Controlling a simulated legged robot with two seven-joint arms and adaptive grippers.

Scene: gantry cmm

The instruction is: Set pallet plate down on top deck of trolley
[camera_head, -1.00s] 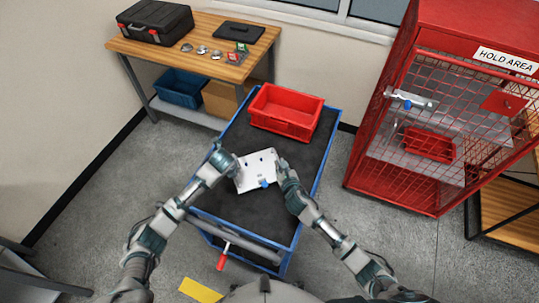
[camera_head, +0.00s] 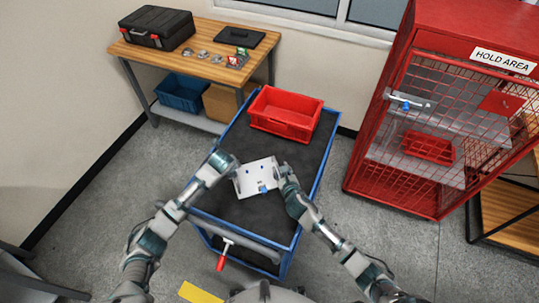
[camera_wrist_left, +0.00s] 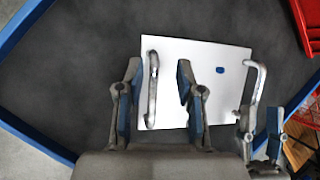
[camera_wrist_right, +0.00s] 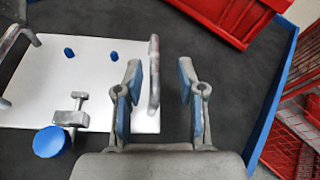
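The white pallet plate (camera_head: 257,178) appears to lie flat on the dark top deck (camera_head: 262,216) of the blue-edged trolley. It has a grey bar handle at each side and small blue pins. My left gripper (camera_head: 235,169) is at its left handle; in the left wrist view the open fingers stand either side of that handle (camera_wrist_left: 152,90) with gaps. My right gripper (camera_head: 281,174) is at its right handle; in the right wrist view the open fingers stand either side of that handle (camera_wrist_right: 154,75), apart from it. A blue-knobbed clamp (camera_wrist_right: 52,141) sits on the plate's near edge.
A red bin (camera_head: 286,112) stands on the deck's far end, behind the plate. The near deck is bare. A red cage cabinet (camera_head: 440,110) stands to the right. A wooden workbench (camera_head: 195,58) with a black case is at the back left.

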